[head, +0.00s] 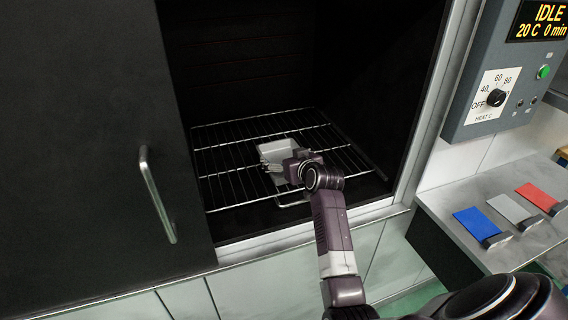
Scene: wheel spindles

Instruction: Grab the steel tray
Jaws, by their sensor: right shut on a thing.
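The steel tray (279,147) is a small pale grey tray on the wire rack (228,150) inside the dark oven. My right gripper (273,166) reaches in through the opening from the lower right. It is shut on the near part of the steel tray. The wrist and gripper hide part of the tray's near side. Whether the tray rests fully on the rack or is slightly lifted, I cannot tell. My left gripper is not in view.
The black sliding door (80,150) with a steel handle (157,195) covers the left side. The oven's right frame (420,130) stands close to my arm. A control box (505,75) reads IDLE, 20 C. Blue (475,222), grey (509,207) and red (537,196) plates lie on a right-hand shelf.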

